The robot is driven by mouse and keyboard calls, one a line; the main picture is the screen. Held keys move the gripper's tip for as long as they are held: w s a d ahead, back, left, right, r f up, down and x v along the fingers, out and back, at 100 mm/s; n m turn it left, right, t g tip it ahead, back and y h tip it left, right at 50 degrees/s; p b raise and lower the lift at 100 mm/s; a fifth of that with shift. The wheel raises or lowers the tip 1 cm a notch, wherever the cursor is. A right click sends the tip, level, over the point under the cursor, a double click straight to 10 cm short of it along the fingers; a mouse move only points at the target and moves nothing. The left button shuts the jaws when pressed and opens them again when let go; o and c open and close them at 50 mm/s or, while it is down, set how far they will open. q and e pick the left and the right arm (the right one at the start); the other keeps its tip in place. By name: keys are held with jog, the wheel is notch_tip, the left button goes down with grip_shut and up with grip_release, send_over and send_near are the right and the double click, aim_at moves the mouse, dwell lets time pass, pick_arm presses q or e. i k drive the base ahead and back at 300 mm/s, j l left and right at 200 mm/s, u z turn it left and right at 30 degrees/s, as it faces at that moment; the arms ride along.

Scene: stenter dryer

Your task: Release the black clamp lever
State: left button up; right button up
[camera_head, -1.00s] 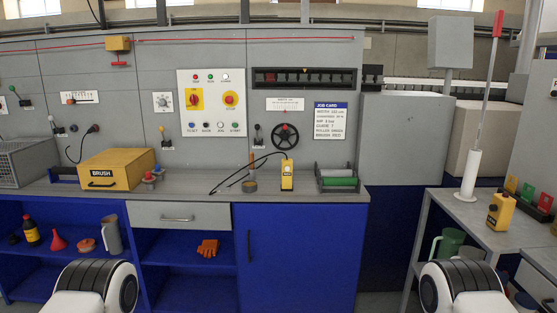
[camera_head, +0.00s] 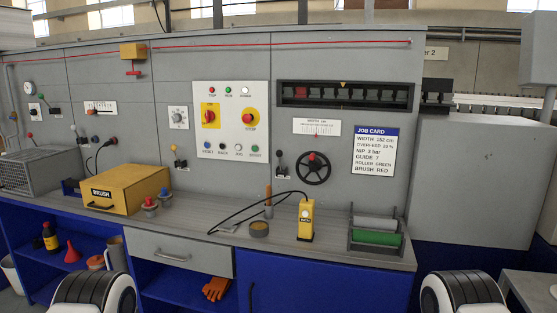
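Several small levers stick out of the grey wall panel (camera_head: 240,60). A lever with a dark, black-looking knob (camera_head: 280,157) is mounted just left of the black handwheel (camera_head: 313,168), and its knob points up. Its label is too small to read, so I cannot confirm that it is the clamp lever. A yellow-knobbed lever (camera_head: 175,151) is further left, and more small levers sit near the panel's left end. Neither of my grippers shows; only rounded parts of my arms appear at the bottom edge.
The grey bench (camera_head: 200,215) below the panel holds a yellow BRUSH box (camera_head: 125,188), a small tin (camera_head: 259,229), a yellow handheld device (camera_head: 306,220) with a black cable, and a roller rack (camera_head: 375,238). A white control plate (camera_head: 231,120) carries buttons. Blue cabinets stand below.

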aim_at(280, 153)
jog(key=i, duration=1.05)
jog(key=u, duration=1.15)
